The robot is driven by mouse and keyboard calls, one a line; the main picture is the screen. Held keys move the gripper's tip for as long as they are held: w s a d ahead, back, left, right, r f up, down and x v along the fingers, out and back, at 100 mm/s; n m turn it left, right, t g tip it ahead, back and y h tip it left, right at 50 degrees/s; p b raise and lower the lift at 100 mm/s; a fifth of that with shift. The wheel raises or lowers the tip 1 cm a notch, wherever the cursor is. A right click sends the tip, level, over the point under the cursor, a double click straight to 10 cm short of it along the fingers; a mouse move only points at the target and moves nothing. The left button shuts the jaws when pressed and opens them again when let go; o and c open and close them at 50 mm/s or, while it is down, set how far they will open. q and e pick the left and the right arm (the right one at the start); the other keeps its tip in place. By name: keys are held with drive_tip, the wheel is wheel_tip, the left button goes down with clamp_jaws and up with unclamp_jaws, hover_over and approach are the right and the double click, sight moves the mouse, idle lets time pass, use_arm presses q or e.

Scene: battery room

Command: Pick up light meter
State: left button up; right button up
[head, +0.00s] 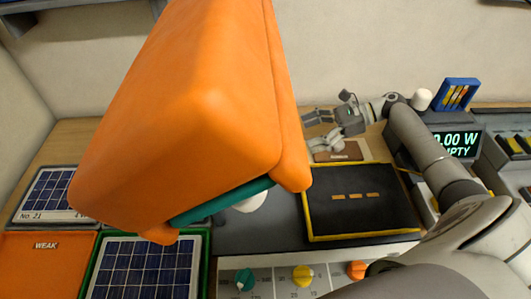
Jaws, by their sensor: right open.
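I cannot make out the light meter for sure. A white rounded thing (251,202) shows under the lower edge of a large orange block-like thing, mostly hidden by it; I cannot tell what it is. My right gripper (317,130) is open at the back of the bench, its fingers pointing left, above or beside a small brown pad (338,152). I see nothing between its fingers. My left gripper is not in view.
The large orange thing (200,95) fills the upper left, close to the camera. A yellow-edged black mat (360,215) lies clear. Solar panels (145,268) and an orange "WEAK" area (45,265) are at left. A display (456,143), a blue rack (456,94) and knobs (303,276) also show.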

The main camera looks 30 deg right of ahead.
drive_tip(key=shift+f+b, duration=0.35)
drive_tip(key=shift+f, duration=0.6)
drive_tip(key=b+x, duration=0.2)
drive_tip(key=x, duration=0.1)
drive_tip(key=shift+w+d+f, duration=0.1)
drive_tip(key=b+x, duration=0.3)
drive_tip(key=b, duration=0.1)
drive_tip(key=shift+w+f, duration=0.25)
drive_tip(key=shift+w+a, duration=0.25)
drive_tip(key=shift+a, duration=0.25)
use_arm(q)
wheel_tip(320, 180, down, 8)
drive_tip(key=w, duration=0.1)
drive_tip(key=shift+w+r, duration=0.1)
use_arm(e)
drive_tip(key=shift+c, duration=0.2)
drive_tip(key=c, duration=1.1)
